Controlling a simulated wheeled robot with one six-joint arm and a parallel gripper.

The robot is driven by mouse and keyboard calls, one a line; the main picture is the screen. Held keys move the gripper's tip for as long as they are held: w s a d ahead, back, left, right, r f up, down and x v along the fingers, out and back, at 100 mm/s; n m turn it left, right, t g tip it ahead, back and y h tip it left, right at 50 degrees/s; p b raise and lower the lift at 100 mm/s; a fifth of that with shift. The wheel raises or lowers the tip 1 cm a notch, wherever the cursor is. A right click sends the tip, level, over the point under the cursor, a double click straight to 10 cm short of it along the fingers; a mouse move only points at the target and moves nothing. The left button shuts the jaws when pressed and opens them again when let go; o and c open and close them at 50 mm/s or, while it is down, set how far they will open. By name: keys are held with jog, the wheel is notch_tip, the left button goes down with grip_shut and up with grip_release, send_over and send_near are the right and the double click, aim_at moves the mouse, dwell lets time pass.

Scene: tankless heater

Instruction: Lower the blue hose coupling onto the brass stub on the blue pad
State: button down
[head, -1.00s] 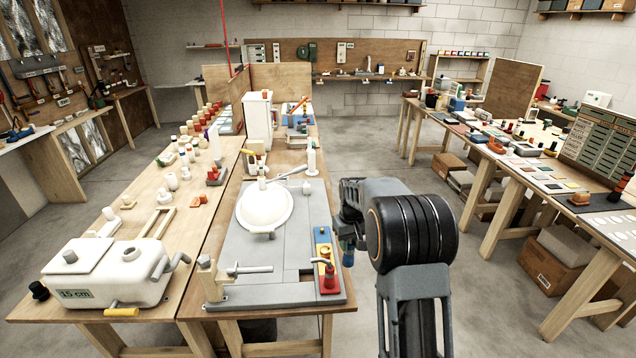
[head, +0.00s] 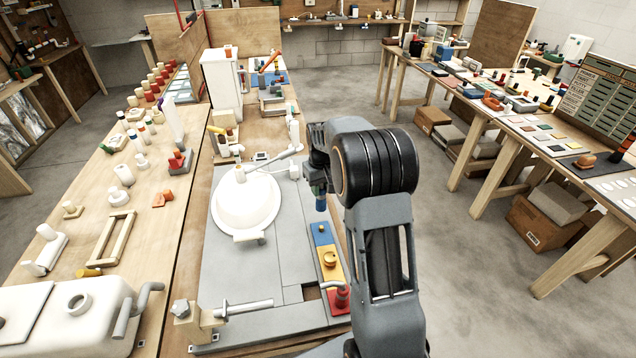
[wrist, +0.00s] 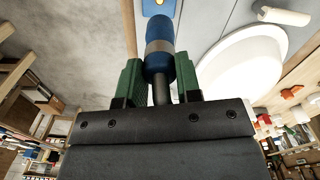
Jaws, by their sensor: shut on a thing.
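The blue hose coupling (head: 320,203) hangs below my gripper (head: 318,187) in the head view. In the wrist view the coupling (wrist: 160,55), blue with a grey band, sits between the green fingers of my gripper (wrist: 158,85), which is shut on it. The blue pad (head: 321,234) is the far part of a blue, yellow and red strip. The coupling appears just beyond and above its far end; the exact height is unclear. In the wrist view a bit of blue pad (wrist: 149,8) shows past the coupling's end, with a small brass-coloured spot on it.
A yellow pad (head: 326,277) with a brass piece and a red fitting (head: 341,299) lie nearer on the strip. A white basin (head: 245,203) stands left of the strip on a grey board (head: 235,270). A grey lever or spout (head: 274,160) reaches out behind the basin.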

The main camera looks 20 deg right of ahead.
aim_at(322, 200)
jog(key=shift+s, duration=0.2)
jog(key=shift+f, duration=0.2)
jog(key=shift+f+b, duration=1.75)
jog(key=shift+f, duration=0.5)
jog(key=shift+f, duration=0.25)
jog(key=shift+f+b, duration=1.1)
jog(key=shift+f, duration=0.4)
jog(key=shift+f+b, duration=0.95)
jog(key=shift+f, duration=0.45)
jog(key=c, duration=0.7)
grip_release()
jog(key=shift+c, duration=0.2)
